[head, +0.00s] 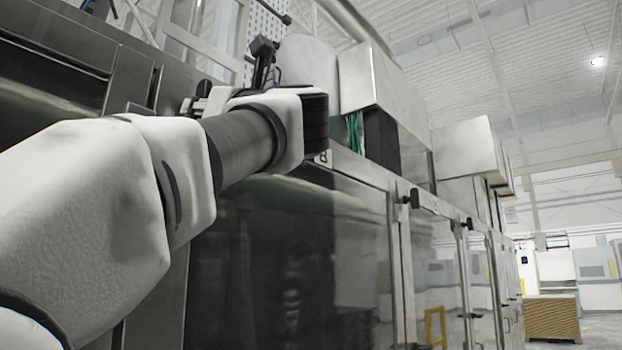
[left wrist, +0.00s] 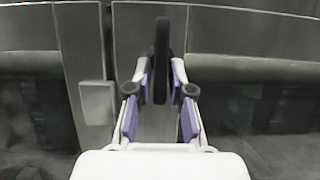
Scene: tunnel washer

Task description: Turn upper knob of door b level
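In the left wrist view a dark, narrow knob (left wrist: 162,50) stands upright on a grey metal door frame. My left gripper (left wrist: 161,82) has its two fingers with purple pads on either side of the knob, with a gap on both sides. In the head view my left arm reaches up across the door front, and its gripper (head: 193,103) is small and partly hidden behind my wrist. My right gripper is in neither view.
A flat grey plate (left wrist: 97,102) sits left of the knob. Large dark glass doors (head: 290,260) line the machine, with more black knobs (head: 411,198) farther along. Metal boxes (head: 375,85) stand on top.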

